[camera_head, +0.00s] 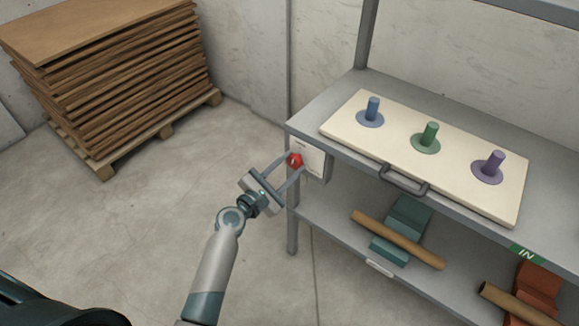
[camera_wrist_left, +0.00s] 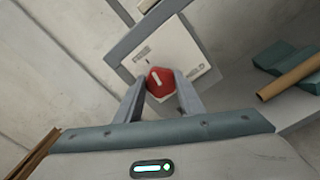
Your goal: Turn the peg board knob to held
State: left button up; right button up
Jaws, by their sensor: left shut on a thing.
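The red knob (camera_head: 295,160) sits on a white plate (camera_head: 314,160) at the left end of the shelf's front edge, below the peg board. My left gripper (camera_head: 292,169) is shut on the knob, a finger on either side of it. In the left wrist view the red knob (camera_wrist_left: 160,82) has a pale pointer mark and lies between the fingertips. My right gripper is not in view.
A dark handle (camera_head: 404,181) juts from the board's front edge. The lower shelf holds brown rolls (camera_head: 398,240) on teal and red blocks. A pallet of stacked brown sheets (camera_head: 110,80) stands at the back left. The floor between is clear.

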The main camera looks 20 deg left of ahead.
pick_arm(q)
jog(key=m+b, duration=0.1)
jog(key=m, duration=0.2)
jog(key=shift+f+m, duration=0.1)
jog(key=shift+m, duration=0.2)
jog(key=m, duration=0.2)
jog(key=shift+d+m, duration=0.1)
jog(key=shift+m, duration=0.3)
jog(key=m, duration=0.2)
jog(key=shift+m, duration=0.3)
jog(key=m, duration=0.3)
jog(key=shift+f+m, duration=0.1)
jog(key=shift+m, duration=0.2)
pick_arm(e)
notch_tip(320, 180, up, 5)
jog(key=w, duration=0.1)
pick_arm(q)
jog(key=shift+m, duration=0.9)
jog(key=m+p, duration=0.1)
jog(key=m, duration=0.1)
jog(key=shift+m, duration=0.4)
jog(key=shift+f+m+p, duration=0.2)
jog(key=shift+m+p, duration=0.5)
jog(key=shift+m, duration=1.5)
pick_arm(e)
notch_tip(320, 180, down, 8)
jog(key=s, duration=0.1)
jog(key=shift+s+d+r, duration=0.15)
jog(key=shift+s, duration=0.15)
